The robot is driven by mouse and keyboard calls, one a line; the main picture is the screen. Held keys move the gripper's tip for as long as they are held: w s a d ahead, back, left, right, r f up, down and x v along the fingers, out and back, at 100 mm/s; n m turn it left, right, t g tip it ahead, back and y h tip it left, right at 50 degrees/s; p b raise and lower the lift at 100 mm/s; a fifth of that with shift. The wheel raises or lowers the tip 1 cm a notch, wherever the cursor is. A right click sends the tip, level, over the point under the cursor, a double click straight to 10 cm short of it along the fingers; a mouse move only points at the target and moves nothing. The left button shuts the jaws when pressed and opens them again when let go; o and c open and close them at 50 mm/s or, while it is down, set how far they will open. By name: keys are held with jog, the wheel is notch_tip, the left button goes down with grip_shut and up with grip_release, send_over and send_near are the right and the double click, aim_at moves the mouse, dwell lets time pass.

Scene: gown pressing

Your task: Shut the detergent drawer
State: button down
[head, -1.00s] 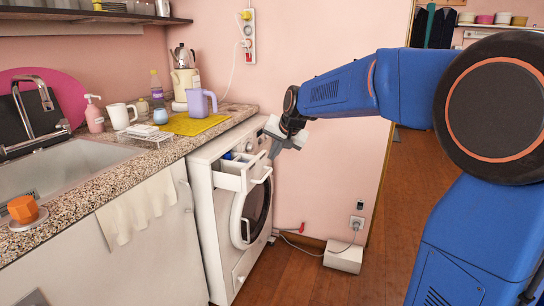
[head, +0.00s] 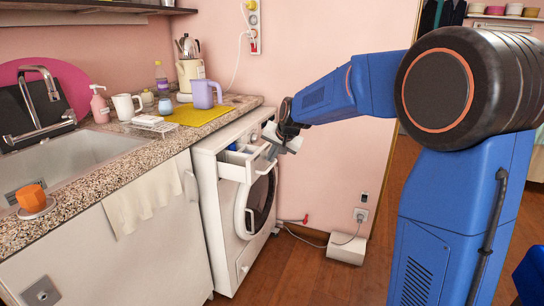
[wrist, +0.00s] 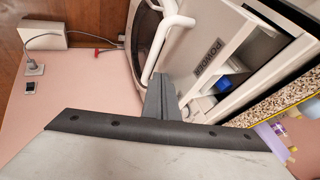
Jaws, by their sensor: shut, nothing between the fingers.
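The white detergent drawer (head: 232,173) sticks out of the top left of the white washing machine (head: 210,215). Its open top shows compartments, with something blue inside. In the wrist view the drawer (wrist: 235,48) has a "POWDER" label and a blue part (wrist: 222,84) in it. My gripper (head: 273,151) is shut and empty, just in front of and slightly above the drawer's front handle. Its fingers (wrist: 160,97) point toward the drawer front. I cannot tell whether they touch it.
The round door with its white handle (head: 240,217) is below the drawer. The speckled counter (head: 120,165) runs beside the machine, with a purple jug (head: 203,95) on a yellow mat. A white box (head: 345,248) with a cable stands on the floor to the right.

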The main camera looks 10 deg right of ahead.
aim_at(242, 150)
jog(key=w+a, duration=0.2)
jog(key=a, duration=0.1)
jog(key=w+a, duration=0.5)
jog(key=a, duration=0.2)
jog(key=shift+w, duration=0.15)
jog(key=shift+d, duration=0.1)
